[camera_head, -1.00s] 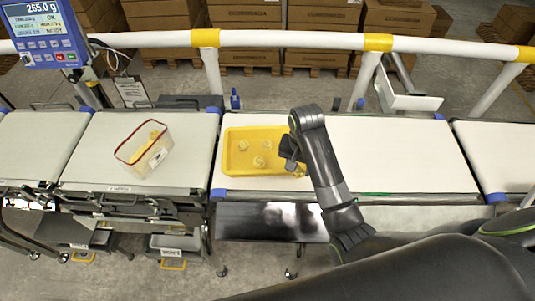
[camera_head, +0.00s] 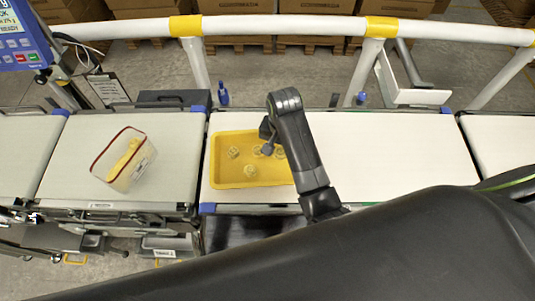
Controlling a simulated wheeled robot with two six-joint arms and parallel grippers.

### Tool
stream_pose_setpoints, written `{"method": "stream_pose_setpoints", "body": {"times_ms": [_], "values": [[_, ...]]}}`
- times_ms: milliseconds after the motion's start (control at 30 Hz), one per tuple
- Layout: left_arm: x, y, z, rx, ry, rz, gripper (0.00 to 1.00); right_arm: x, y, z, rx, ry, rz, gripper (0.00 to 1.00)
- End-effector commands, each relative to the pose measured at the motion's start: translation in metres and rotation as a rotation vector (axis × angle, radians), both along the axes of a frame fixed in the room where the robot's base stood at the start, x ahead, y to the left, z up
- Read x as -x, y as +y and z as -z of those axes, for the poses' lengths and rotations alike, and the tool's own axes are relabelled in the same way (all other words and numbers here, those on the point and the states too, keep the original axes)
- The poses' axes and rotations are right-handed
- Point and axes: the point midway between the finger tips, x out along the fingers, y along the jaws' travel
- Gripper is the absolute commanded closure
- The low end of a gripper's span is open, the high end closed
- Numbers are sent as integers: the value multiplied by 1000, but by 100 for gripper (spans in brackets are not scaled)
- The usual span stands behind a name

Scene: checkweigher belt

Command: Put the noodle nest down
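A yellow tray (camera_head: 218,183) stands at the left end of the middle belt and holds several pale noodle nests. One nest (camera_head: 233,152) is at the left, one (camera_head: 250,170) nearer me, and another (camera_head: 257,151) just left of my gripper's tip. A further nest (camera_head: 280,152) shows partly beside the gripper at the tray's right side. My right gripper (camera_head: 267,142) points down over the tray's right half. The arm hides part of the tray, and whether the fingers are open or shut on a nest is unclear. My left gripper is out of view.
A clear tub (camera_head: 138,168) with a red rim and something yellow inside stands on the weighing belt (camera_head: 174,150) at the left. A white rail (camera_head: 280,27) runs behind the belts. The belt right of my arm (camera_head: 390,150) is clear.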

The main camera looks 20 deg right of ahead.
Motion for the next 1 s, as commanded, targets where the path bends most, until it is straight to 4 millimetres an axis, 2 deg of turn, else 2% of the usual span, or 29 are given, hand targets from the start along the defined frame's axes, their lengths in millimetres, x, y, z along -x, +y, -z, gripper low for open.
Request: {"method": "stream_pose_setpoints", "body": {"times_ms": [200,367,633,800,1000], "values": [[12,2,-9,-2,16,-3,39,2,0,36,-1,6,0,82],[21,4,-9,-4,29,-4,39,1,0,48,0,2,0,82],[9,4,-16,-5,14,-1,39,2,-1,79,1,4,-1,82],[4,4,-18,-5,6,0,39,1,0,88,-1,1,1,82],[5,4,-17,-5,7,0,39,1,0,88,-1,1,0,82]]}}
